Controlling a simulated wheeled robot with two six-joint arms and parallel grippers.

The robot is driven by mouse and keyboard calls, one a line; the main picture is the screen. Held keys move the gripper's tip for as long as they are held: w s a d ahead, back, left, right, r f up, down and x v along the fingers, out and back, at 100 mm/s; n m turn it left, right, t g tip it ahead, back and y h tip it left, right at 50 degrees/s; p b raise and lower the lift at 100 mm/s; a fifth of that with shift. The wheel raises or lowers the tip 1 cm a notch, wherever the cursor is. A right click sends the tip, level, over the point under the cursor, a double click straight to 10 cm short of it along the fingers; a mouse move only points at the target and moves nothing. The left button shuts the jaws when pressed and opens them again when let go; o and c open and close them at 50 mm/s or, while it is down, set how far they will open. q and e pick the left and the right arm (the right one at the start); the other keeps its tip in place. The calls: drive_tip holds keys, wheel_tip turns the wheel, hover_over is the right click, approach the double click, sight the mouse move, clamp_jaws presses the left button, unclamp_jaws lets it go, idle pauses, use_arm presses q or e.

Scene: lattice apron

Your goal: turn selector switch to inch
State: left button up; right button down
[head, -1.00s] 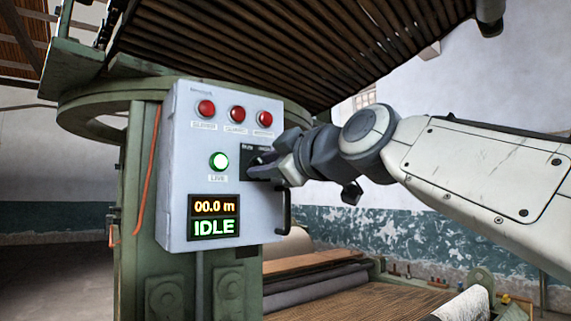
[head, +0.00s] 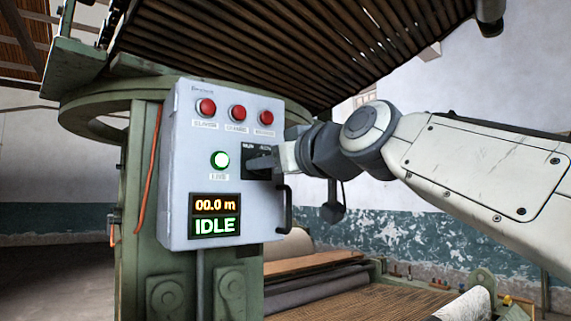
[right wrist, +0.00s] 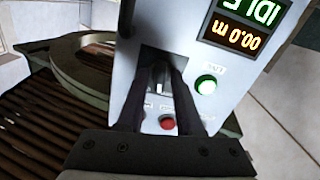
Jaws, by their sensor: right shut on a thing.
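The selector switch (head: 249,174) has a black plate on the right side of a pale grey control box (head: 180,215). Small white labels run along the plate's top; the left one looks like RUN, the right one is too blurred to read. My right gripper (head: 264,162) reaches in from the right and is shut on the switch handle, hiding most of it. In the right wrist view, upside down, the handle (right wrist: 159,84) lies between the two dark fingers (right wrist: 158,98). Which position the handle points to is hard to tell. My left gripper is not in view.
The display (head: 214,216) reads 00.0 m and IDLE. A black door handle (head: 286,209) sticks out just below my gripper. Rollers and brown material (head: 345,300) lie below right.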

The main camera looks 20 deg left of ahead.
drive_tip(key=m+p, duration=0.1)
drive_tip(key=m, duration=1)
idle(0.5)
drive_tip(key=c, duration=0.9)
unclamp_jaws()
drive_tip(key=shift+w, duration=0.1)
drive_tip(key=shift+o, duration=0.2)
